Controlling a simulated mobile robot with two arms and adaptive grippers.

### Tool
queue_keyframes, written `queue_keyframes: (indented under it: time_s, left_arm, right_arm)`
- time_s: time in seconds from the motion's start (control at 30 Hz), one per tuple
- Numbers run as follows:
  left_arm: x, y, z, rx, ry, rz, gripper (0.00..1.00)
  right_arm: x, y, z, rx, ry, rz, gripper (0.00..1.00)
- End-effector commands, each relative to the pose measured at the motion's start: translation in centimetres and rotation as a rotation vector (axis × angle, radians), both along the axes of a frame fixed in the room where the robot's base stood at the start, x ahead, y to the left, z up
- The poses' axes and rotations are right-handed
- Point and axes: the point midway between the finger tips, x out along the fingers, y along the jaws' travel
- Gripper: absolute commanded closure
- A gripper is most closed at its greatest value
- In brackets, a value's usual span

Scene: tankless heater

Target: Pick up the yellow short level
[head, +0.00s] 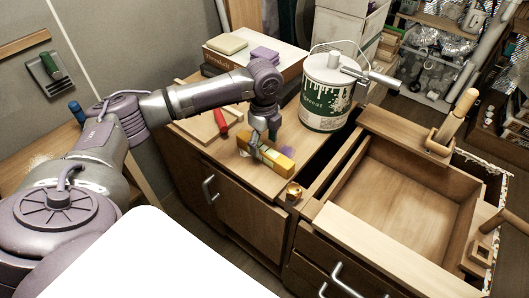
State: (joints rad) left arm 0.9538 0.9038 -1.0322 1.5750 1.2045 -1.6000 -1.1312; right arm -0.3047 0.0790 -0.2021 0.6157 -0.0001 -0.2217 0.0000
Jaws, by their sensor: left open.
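The yellow short level (271,159) lies on the wooden cabinet top, near its front edge. It is a short yellow bar with a pale patch on its side. My left gripper (262,147) is over the level's left half, pointing down, with its fingers at or right beside the level. The gripper is open. I cannot tell whether the fingers touch the level, as they partly hide its left end. My right gripper is not in view.
A paint can (327,95) stands behind and right of the level. A small brass-coloured piece (293,192) sits near the front edge. A red-handled tool (221,121) lies on a board to the left. A box (254,65) stands behind. An open, empty wooden drawer (400,197) is at right.

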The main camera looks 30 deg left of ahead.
Motion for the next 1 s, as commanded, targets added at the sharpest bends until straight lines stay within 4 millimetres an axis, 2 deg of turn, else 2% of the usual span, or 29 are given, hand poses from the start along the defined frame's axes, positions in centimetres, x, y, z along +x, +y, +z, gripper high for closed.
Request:
queue_keyframes:
  time_s: [0.1, 0.3, 0.6, 1.0]
  left_arm:
    - [0.1, 0.1, -1.7, 0.0, 0.004, 0.0, 0.33]
    - [0.3, 0.1, -4.3, 0.0, 0.002, 0.0, 0.33]
    - [0.3, 0.1, -4.7, 0.001, 0.0, -0.001, 0.35]
    - [0.3, 0.1, -4.7, 0.001, 0.0, 0.0, 1.0]
  right_arm:
    - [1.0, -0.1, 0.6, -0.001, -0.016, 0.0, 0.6]
    - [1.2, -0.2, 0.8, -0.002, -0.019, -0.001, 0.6]
    - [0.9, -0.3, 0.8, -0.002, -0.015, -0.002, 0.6]
    - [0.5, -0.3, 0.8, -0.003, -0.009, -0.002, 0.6]
